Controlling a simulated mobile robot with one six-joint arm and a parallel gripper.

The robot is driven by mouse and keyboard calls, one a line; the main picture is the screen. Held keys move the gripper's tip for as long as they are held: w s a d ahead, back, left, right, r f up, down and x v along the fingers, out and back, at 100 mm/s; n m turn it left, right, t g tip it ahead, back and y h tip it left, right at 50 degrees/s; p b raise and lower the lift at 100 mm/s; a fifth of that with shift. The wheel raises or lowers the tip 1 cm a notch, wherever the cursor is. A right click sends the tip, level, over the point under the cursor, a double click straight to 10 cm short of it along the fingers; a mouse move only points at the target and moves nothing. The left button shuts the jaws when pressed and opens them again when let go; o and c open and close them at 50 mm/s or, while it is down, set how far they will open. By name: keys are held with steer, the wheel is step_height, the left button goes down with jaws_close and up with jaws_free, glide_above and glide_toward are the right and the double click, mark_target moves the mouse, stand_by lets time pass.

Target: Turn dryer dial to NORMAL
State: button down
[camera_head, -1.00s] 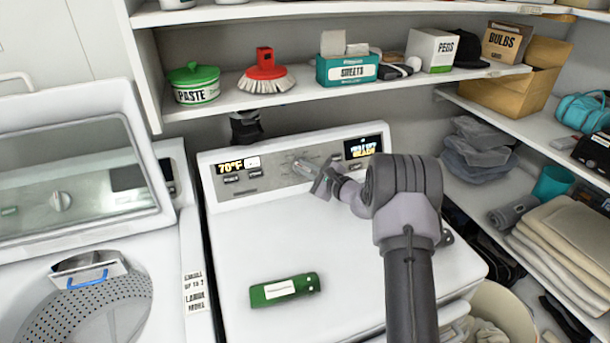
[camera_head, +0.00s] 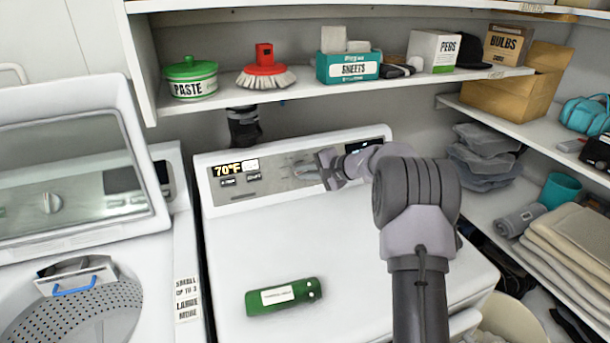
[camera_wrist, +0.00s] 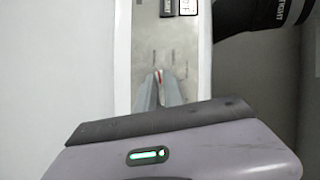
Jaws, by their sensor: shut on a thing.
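The white dryer (camera_head: 350,235) stands in the middle of the head view, with a grey control panel (camera_head: 262,190) along its back. My gripper (camera_head: 303,168) reaches the panel's middle from the right, at the dial. In the wrist view its two fingertips (camera_wrist: 159,90) come together on the dial (camera_wrist: 159,74), of which only a small piece with a red mark shows. The gripper is shut on the dial. The fingers hide most of the dial, and its labels are too small to read.
My arm partly covers a second display (camera_head: 365,146). The open washer (camera_head: 75,200) is at left. A loaded shelf (camera_head: 300,94) hangs above.

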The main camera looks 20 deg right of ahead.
steer(key=shift+n+g+h, duration=0.3)
steer(key=shift+n, duration=0.6)
steer(key=c, duration=1.5)
jaws_free()
steer(key=shift+o, duration=0.2)
steer(key=shift+s, duration=0.1)
steer(key=p+v, duration=0.3)
steer(key=v, duration=1.4)
steer(key=shift+r, duration=0.15)
